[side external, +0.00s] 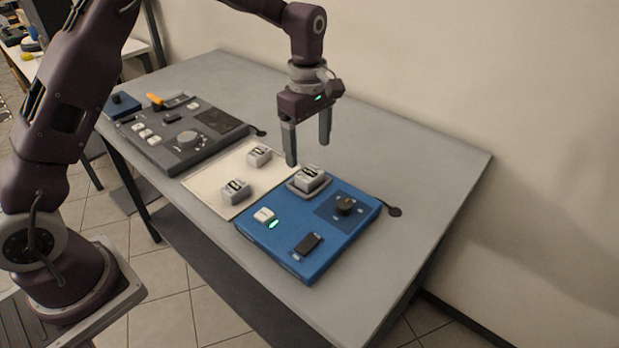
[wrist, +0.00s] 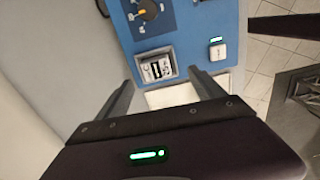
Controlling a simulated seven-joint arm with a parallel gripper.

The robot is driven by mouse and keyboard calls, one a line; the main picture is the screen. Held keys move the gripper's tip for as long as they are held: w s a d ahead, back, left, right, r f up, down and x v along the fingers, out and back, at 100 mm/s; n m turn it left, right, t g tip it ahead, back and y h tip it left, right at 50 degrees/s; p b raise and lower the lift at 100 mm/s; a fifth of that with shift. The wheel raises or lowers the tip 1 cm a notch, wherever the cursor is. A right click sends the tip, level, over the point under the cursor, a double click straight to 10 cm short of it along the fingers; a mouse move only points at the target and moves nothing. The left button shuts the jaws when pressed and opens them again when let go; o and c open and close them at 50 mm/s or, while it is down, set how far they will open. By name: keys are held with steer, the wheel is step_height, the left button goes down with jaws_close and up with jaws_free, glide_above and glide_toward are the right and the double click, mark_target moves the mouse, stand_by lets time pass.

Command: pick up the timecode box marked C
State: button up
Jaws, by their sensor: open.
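Three small grey boxes with dark-and-white labels are in the side view. One box (side external: 310,178) sits in a grey cradle on the blue panel (side external: 285,255). Two others, a rear box (side external: 259,155) and a front box (side external: 235,191), stand on the cream mat (side external: 207,184). I cannot read their letters, so I cannot tell which is C. My gripper (side external: 308,153) is open and empty, pointing down above the cradled box. In the wrist view that box (wrist: 157,68) lies just beyond and between my fingertips (wrist: 162,80), not held.
The blue panel has a black knob (side external: 345,205), a white button (side external: 264,215) and a black switch (side external: 307,243). A dark grey console (side external: 165,150) with an orange-handled lever stands to the left. The table (side external: 430,190) is clear at the right.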

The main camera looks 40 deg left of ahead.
mark_target(309, 173)
steer(key=f, duration=0.5)
steer(key=w+f, duration=0.1)
steer(key=f, duration=0.2)
steer(key=shift+a, duration=0.3)
steer(key=shift+c, duration=0.5)
